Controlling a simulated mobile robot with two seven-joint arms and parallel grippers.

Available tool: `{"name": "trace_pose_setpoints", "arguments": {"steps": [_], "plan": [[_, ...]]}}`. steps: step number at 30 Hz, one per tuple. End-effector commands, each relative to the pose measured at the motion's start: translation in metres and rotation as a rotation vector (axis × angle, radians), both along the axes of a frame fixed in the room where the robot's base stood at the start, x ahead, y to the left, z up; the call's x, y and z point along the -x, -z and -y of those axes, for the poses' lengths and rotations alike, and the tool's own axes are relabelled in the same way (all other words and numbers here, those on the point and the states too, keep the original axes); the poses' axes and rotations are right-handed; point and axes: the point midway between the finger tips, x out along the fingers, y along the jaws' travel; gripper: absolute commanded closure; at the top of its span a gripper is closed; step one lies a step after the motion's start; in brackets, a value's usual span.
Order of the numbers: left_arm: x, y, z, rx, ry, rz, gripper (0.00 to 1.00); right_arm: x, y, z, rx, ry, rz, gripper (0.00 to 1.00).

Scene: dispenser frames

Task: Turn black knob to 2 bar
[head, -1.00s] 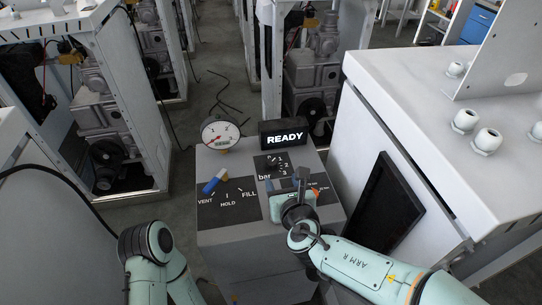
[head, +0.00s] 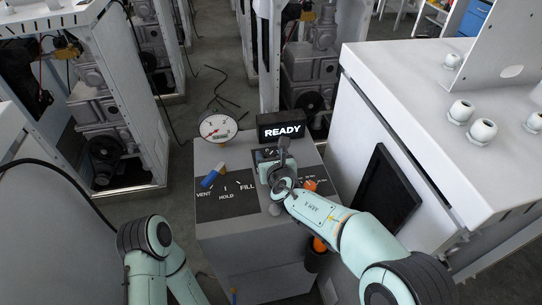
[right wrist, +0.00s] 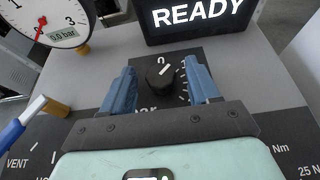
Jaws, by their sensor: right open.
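The black knob (right wrist: 161,76) sits on a dark dial plate marked "bar" in the right wrist view. Its white line points up and right, near the 0. My right gripper (right wrist: 162,88) is open, with one blue finger on each side of the knob in the picture. I cannot tell whether the fingertips are level with it or touching. In the head view my right gripper (head: 277,158) covers most of the dial. The gauge (right wrist: 50,19) reads 0.0 bar, and it also shows in the head view (head: 217,127). My left gripper is out of view.
A READY display (head: 282,130) stands right behind the dial. A blue-handled valve lever (head: 213,176) is left of it on the VENT/HOLD/FILL plate. An orange knob (head: 310,185) lies close to my right arm. A white cabinet (head: 400,85) stands to the right.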

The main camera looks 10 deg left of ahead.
Motion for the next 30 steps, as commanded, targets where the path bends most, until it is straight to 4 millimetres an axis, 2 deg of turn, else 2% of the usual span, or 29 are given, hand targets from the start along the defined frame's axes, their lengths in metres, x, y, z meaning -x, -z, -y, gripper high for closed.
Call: {"name": "trace_pose_setpoints", "arguments": {"steps": [3,8,9,20,30], "plan": [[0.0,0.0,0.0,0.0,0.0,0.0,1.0,0.0,0.0,0.0,0.0,0.0,0.0,0.4],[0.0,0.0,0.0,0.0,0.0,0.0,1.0,0.0,0.0,0.0,0.0,0.001,0.0,0.92],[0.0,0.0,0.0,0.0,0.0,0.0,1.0,0.0,0.0,0.0,0.0,0.001,0.0,0.96],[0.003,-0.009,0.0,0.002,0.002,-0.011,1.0,0.001,-0.003,-0.001,0.0,0.055,0.0,0.96],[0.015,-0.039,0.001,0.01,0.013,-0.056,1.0,0.002,-0.005,-0.006,0.003,0.291,0.002,0.96]]}}
